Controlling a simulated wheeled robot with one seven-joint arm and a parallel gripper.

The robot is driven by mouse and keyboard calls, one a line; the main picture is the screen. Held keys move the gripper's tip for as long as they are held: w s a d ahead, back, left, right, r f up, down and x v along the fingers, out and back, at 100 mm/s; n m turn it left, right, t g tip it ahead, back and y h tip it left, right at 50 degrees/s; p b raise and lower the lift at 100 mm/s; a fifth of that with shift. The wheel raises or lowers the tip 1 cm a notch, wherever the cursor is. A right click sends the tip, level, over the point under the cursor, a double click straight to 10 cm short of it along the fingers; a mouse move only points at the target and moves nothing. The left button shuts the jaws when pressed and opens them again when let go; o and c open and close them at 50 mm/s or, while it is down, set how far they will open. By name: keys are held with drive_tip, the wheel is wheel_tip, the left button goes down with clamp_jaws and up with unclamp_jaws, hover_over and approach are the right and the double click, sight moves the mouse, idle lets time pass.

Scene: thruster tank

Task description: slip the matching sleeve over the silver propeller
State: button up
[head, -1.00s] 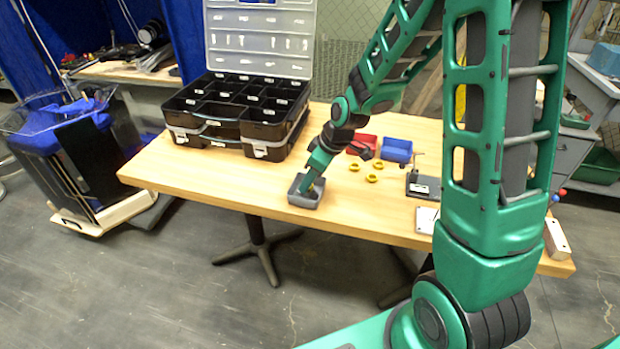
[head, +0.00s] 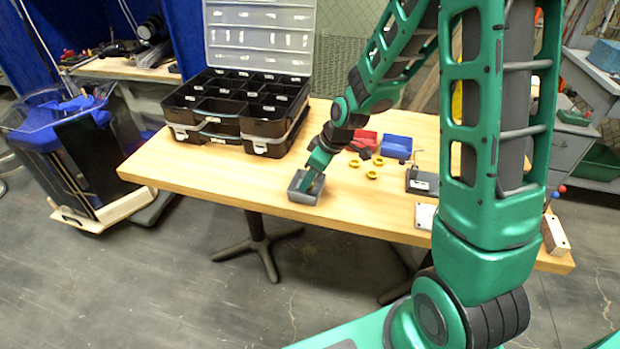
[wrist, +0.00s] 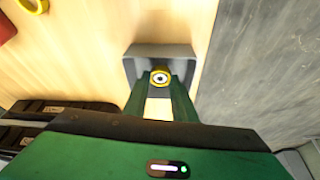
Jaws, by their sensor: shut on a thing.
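My gripper (wrist: 160,88) points down into a small grey bin (wrist: 133,68) at the table's front edge. Its green fingers are shut on a small yellow ring-shaped sleeve (wrist: 160,70) with a pale ring and dark centre inside it. I cannot tell whether the pale part is a propeller or belongs to the sleeve. In the head view my gripper (head: 312,184) hides most of the inside of the grey bin (head: 304,198). Three other yellow rings (head: 372,174) lie loose on the table to the right. I cannot make out a silver propeller.
A black compartment organizer (head: 252,125) with its lid up stands at the back left. A red bin (head: 366,139) and a blue bin (head: 397,147) are behind the loose rings. A dark stand with a post (head: 422,182) is on the right. The table's front left is clear.

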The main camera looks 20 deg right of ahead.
drive_tip(key=o, duration=1.1)
drive_tip(key=shift+r, duration=0.15)
drive_tip(key=shift+w+a+r+v, duration=0.1)
drive_tip(key=shift+w+a+v, duration=0.05)
drive_tip(key=shift+v, duration=2.2)
drive_tip(key=shift+w+a+r+v, duration=0.1)
drive_tip(key=shift+w+v, duration=0.05)
drive_tip(key=shift+v, duration=2.2)
drive_tip(key=shift+w+a+r+v, duration=0.1)
drive_tip(key=shift+w+a+v, duration=0.05)
drive_tip(key=shift+v, duration=2.2)
drive_tip(key=s+d+m+g+h, duration=0.1)
drive_tip(key=s+d+m, duration=0.4)
drive_tip(key=s, duration=0.4)
drive_tip(key=s+d+r+m+g+h, duration=0.1)
drive_tip(key=s+d+m, duration=0.3)
drive_tip(key=s, duration=0.5)
drive_tip(key=s+d+m+g, duration=0.1)
drive_tip(key=s+d+m, duration=0.4)
drive_tip(key=s, duration=0.5)
drive_tip(key=shift+d+r+m+h, duration=0.3)
drive_tip(key=shift+m+h, duration=0.1)
drive_tip(key=shift+m, duration=0.1)
